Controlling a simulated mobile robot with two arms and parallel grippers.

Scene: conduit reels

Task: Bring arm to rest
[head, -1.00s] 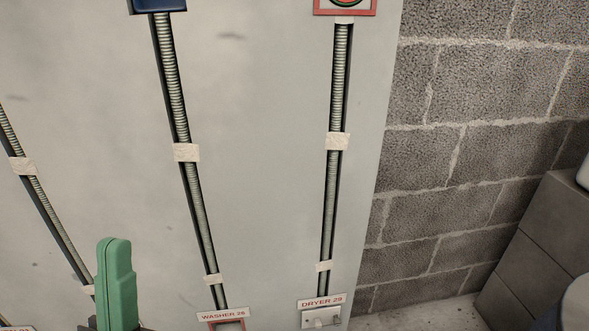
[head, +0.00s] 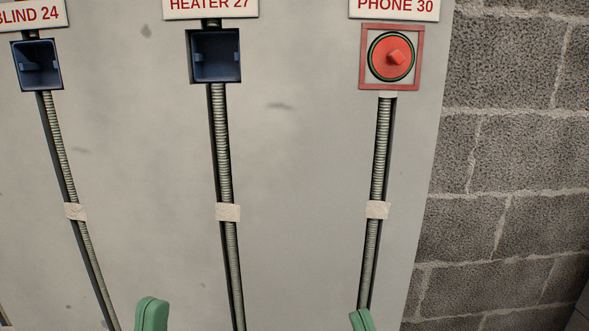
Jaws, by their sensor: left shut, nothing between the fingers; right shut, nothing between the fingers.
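My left gripper (head: 152,314) shows as a green tip at the bottom edge, left of the middle conduit. It is shut and empty. My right gripper (head: 362,320) shows as a smaller green tip at the bottom edge, overlapping the foot of the right conduit in the picture. It is shut and empty. The rest of both arms is below the frame. I cannot tell how far either tip is from the panel.
A pale panel (head: 300,150) carries taped conduits. Open blue boxes sit under BLIND 24 (head: 37,63) and HEATER 27 (head: 216,54). A red-framed box with a round red piece (head: 391,56) sits under PHONE 30. A block wall (head: 515,150) stands at right.

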